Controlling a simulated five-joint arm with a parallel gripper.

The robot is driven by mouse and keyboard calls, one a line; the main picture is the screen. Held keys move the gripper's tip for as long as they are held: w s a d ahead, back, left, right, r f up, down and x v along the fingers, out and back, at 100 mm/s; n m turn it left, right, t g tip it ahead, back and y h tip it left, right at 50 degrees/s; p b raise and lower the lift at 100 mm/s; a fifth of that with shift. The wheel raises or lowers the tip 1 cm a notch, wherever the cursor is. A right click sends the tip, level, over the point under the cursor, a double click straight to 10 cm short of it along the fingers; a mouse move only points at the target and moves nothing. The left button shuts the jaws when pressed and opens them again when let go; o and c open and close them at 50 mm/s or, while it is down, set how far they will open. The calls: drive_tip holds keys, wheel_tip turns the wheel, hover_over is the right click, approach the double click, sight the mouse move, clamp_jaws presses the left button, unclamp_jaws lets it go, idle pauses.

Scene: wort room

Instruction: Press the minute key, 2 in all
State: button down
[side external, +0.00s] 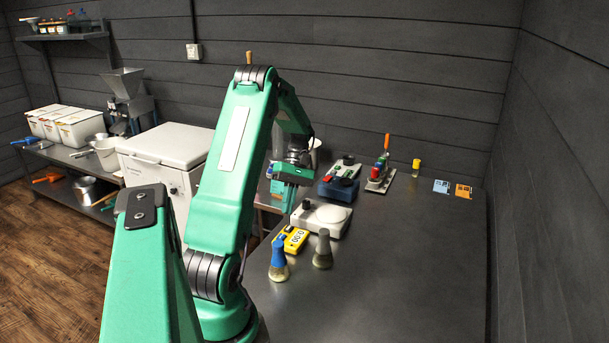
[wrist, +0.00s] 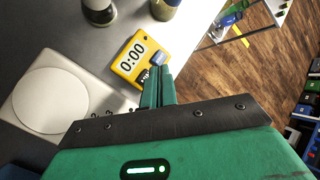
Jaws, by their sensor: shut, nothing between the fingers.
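The yellow timer (side external: 295,238) lies on the grey bench near its left edge, below my gripper (side external: 289,208). In the wrist view the timer (wrist: 126,66) shows a white display reading 0:00. Small dark keys or markings (wrist: 145,74) sit along its lower edge, partly hidden by my fingers. A blue-grey block (wrist: 159,58) shows at its right end; I cannot tell if it is a key. My gripper (wrist: 160,72) is shut and empty, its tips close to the timer in the picture. Contact with it cannot be told. Which key is the minute key is not readable.
A white scale (side external: 321,218) with a round plate stands behind the timer. A dark blue box (side external: 338,189) is farther back. The bench's right side is clear.

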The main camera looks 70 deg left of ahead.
sight(289, 226)
drive_tip(key=shift+f, duration=1.7)
drive_tip(key=shift+f, duration=0.85)
idle(1.8)
drive_tip(key=shift+r, duration=0.85)
drive_tip(key=shift+r, duration=0.1)
drive_tip(key=shift+r, duration=2.45)
